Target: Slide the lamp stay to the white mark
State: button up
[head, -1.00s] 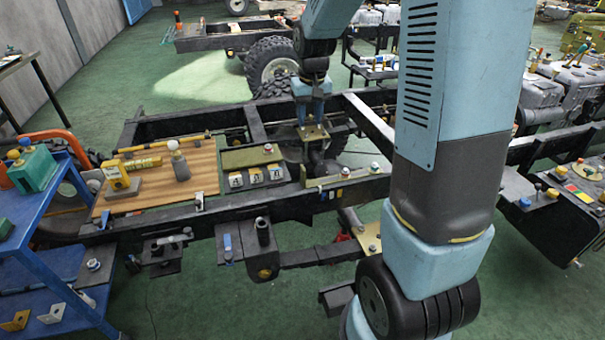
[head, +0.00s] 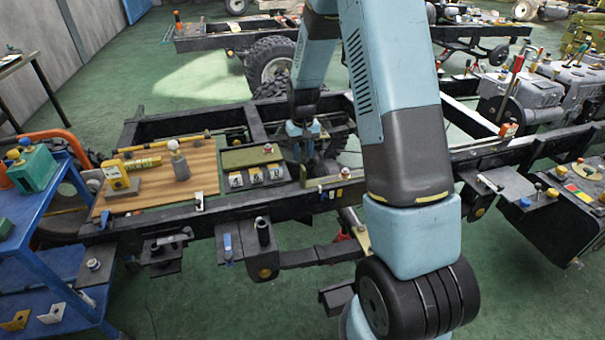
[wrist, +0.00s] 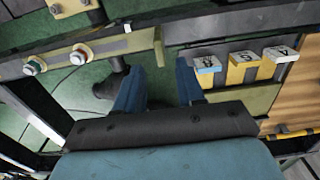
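My gripper (head: 306,152) is down at the dark chassis frame, just behind the front rail, and partly hard to make out in the head view. In the wrist view its two blue fingers (wrist: 159,80) stand apart, with no object visible gripped between them. Just beyond the fingers is the end of a pale bar (wrist: 115,45) carrying two round knobs and an upright olive end piece (wrist: 159,46). I cannot tell for certain which piece is the lamp stay, nor pick out the white mark.
Three numbered blocks (head: 256,176) and an olive panel (head: 250,156) lie left of the gripper. A wooden board (head: 205,160) holds a yellow device and a grey post with a pale ball. A blue cart (head: 35,255) stands at left. Cross-members surround the gripper.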

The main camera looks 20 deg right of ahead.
aim_at(303, 167)
notch_tip(303, 167, down, 9)
jog(key=shift+r, duration=0.1)
dwell(0.3)
jog(key=shift+c, duration=0.4)
grip_shut()
